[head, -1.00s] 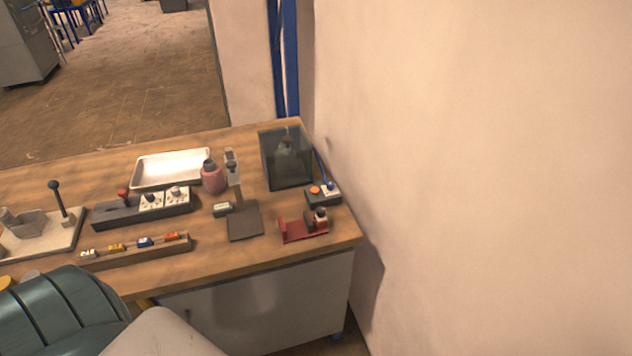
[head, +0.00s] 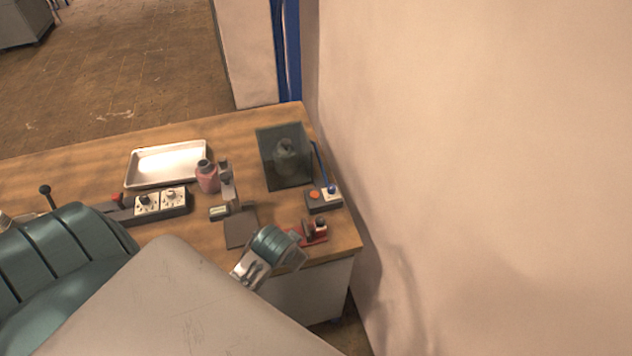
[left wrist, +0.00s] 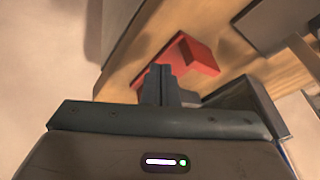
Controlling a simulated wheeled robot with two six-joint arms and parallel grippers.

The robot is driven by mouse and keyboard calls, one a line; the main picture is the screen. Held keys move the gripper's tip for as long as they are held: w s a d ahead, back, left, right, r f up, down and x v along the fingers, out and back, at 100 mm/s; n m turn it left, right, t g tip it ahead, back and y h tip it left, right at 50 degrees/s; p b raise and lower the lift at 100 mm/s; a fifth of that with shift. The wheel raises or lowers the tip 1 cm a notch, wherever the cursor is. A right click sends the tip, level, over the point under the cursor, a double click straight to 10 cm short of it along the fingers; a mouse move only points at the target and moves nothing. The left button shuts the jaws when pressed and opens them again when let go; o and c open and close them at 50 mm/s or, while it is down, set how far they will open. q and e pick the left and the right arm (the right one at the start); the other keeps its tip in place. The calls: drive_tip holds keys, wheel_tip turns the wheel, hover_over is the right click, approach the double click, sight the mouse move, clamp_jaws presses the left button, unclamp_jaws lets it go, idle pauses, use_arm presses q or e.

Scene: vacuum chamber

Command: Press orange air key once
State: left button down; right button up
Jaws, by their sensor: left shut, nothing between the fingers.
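The orange key (head: 315,194) is a round button on a small dark box (head: 320,205) at the table's right side, in the head view. A blue-topped white switch (head: 332,191) is beside it. A dark, see-through chamber (head: 285,157) stands behind the box. My left gripper (left wrist: 163,73) is shut and empty in the left wrist view, with its tips in front of a red fixture (left wrist: 193,55). In the head view my left wrist is over the table's front edge, left of the red fixture (head: 315,233) and short of the key. Its fingertips are hidden there. My right gripper is out of view.
A white tray (head: 140,180), a pink bottle (head: 207,180), a dark stand plate (head: 241,232) and a box with two knobs (head: 182,209) are on the table. A pale wall (head: 450,150) rises close on the right.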

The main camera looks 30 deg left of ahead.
use_arm(q)
drive_tip(key=w+a+r+m+t+y, duration=0.1)
drive_tip(key=w+a+r, duration=0.1)
drive_tip(key=w+r, duration=0.3)
drive_tip(key=w+a+r+m+t+y+p, duration=0.1)
drive_tip(key=w+r, duration=0.5)
drive_tip(key=w, duration=0.7)
drive_tip(key=shift+w+a+t, duration=0.15)
drive_tip(key=shift+a+t, duration=0.55)
drive_tip(key=shift+a, duration=0.45)
hover_over(313, 197)
wheel_tip(313, 197, down, 8)
drive_tip(key=shift+r+b, duration=0.1)
drive_tip(key=shift+b, duration=0.35)
drive_tip(key=shift+w+f, duration=0.1)
drive_tip(key=shift+f, duration=0.5)
drive_tip(key=shift+f, duration=0.1)
